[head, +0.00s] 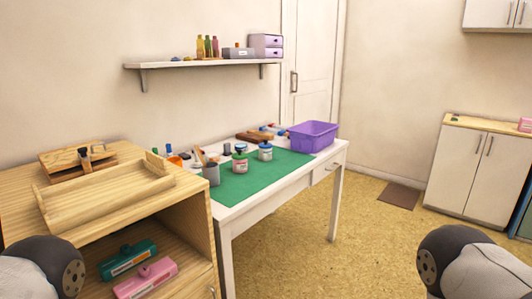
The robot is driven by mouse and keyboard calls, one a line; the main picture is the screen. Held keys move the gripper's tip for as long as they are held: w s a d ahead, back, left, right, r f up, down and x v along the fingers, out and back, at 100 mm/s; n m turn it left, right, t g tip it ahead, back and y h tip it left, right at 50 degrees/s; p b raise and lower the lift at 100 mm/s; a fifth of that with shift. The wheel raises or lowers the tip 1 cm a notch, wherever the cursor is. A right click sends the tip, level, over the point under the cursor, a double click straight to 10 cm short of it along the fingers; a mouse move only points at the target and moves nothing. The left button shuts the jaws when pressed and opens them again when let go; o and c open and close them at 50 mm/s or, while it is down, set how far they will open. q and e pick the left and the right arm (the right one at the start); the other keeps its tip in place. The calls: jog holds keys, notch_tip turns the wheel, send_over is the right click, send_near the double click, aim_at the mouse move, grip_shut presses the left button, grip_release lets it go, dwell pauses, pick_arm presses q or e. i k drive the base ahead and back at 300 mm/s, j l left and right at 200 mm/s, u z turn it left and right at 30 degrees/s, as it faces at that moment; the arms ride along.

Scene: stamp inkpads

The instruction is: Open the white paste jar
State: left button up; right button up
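Two small jars stand on the green mat (265,180) on the white table. One jar with a pale body, a coloured band and a dark top (240,162) is near the mat's middle. A second whitish jar with a blue band and dark top (265,153) stands just right of it and farther back. Both look upright with their tops on. They are too small to tell which is the white paste jar. My arms show only as rounded links at the lower left and lower right corners. Neither gripper is in view, and both jars are well away from the arm links.
A grey cup with brushes (211,175) stands left of the jars. A purple bin (313,136) is at the table's right end. A wooden cabinet with a tray (105,215) stands at the near left. Open floor (350,250) lies right of the table, before a white cupboard (475,170).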

aim_at(264, 155)
jog(key=i+l+u, duration=0.1)
jog(key=i+l, duration=0.15)
jog(key=i, duration=0.25)
jog(key=i+l+u, duration=0.1)
jog(key=i+l, duration=0.2)
jog(key=i, duration=0.15)
jog(key=i+l, duration=0.35)
jog(key=i+j+u, duration=0.05)
jog(key=i, duration=0.05)
